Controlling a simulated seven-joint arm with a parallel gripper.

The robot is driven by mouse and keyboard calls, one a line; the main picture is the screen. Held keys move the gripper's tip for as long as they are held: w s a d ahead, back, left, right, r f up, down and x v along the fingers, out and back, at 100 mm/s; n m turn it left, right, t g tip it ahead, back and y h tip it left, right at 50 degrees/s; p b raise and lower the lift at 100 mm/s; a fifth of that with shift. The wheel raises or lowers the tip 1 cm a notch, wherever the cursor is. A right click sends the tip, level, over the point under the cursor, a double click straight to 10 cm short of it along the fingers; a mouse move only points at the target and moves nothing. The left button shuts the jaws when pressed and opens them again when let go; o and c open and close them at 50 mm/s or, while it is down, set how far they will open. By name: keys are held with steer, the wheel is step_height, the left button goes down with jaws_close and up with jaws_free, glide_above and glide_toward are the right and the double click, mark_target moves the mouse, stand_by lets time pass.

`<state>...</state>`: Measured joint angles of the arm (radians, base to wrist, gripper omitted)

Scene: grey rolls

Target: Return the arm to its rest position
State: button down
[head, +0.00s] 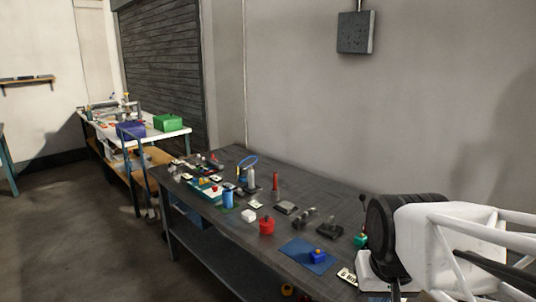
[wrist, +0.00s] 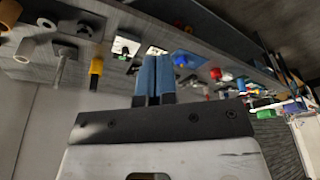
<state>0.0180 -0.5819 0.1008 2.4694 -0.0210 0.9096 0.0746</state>
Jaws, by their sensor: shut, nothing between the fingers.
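My gripper (wrist: 154,78) shows in the wrist view as two blue fingers side by side, closed together with nothing between them. Its dark mounting plate and white body fill the lower part of that view. The fingers are apart from the workbench things seen beyond them. In the head view, large white and black parts at the right edge look like my arm; I cannot make out the fingertips there.
A dark workbench (head: 180,195) runs along the wall with many small items. A red pot (head: 266,225), a blue cylinder (head: 228,197) and a blue block on a blue mat (head: 293,255) stand on it. A farther table holds a green box (head: 167,123) and a purple bin (head: 131,130). Open floor lies left.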

steer(key=shift+n, duration=0.4)
steer(key=s, duration=0.2)
steer(key=s+f, duration=0.1)
steer(key=s, duration=0.1)
steer(key=shift+a, duration=0.25)
steer(key=shift+w+r, duration=0.1)
stand_by(0.7)
steer(key=w+d+r+m+g, duration=0.1)
steer(key=w+d+r, duration=0.25)
steer(key=w, duration=0.75)
steer(key=w+d+r+m, duration=0.2)
steer(key=w+r, duration=0.2)
steer(key=w, duration=0.8)
steer(key=w+d+r+m+g, duration=0.15)
steer(key=w+r, duration=0.25)
steer(key=w, duration=0.7)
steer(key=w+d+f+m, duration=0.1)
steer(key=w+d+f, duration=0.2)
steer(key=w+d, duration=0.3)
steer(key=w+d+f+m+y, duration=0.1)
steer(key=w+d, duration=0.5)
steer(key=w, duration=1)
steer(key=w+d+f+m, duration=0.2)
steer(key=w+d+f, duration=0.4)
steer(key=w, duration=0.4)
steer(key=shift+w+d+g+y, duration=0.3)
steer(key=shift+w+d+g, duration=0.05)
steer(key=shift+w+g, duration=0.1)
